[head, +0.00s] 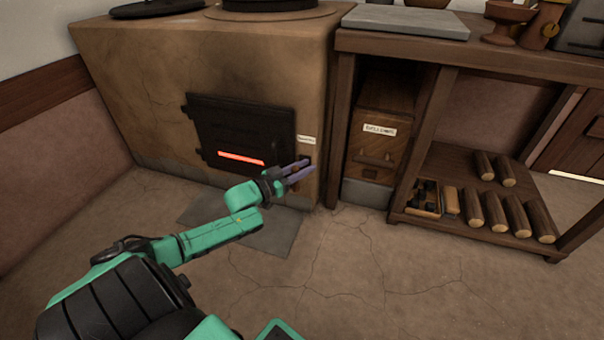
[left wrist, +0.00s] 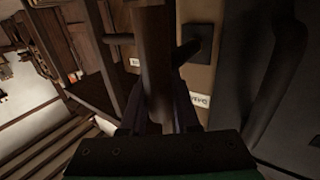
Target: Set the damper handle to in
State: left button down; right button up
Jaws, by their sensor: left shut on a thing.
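The damper handle is at the right end of the brown stove front, below a small white label (head: 306,140). In the left wrist view a brown bar, the damper handle (left wrist: 153,50), stands between my left fingers. A short dark rod (left wrist: 184,53) runs from it toward a dark square plate (left wrist: 201,42), so the bar stands off the stove front. My left gripper (head: 300,170) is shut on the bar; it also shows in the left wrist view (left wrist: 158,118). In the head view the fingers mostly hide the handle. My right gripper is not in view.
A black firebox door (head: 240,130) with a glowing red slot is left of the handle. A wooden drawer cabinet (head: 382,118) and a shelf (head: 470,185) with several logs stand to the right. A grey floor slab (head: 270,238) lies in front; the cracked floor is clear.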

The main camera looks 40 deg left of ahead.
pick_arm(q)
jog(key=shift+w+f, duration=0.1)
jog(key=c, duration=0.7)
grip_release()
jog(key=shift+o, duration=0.2)
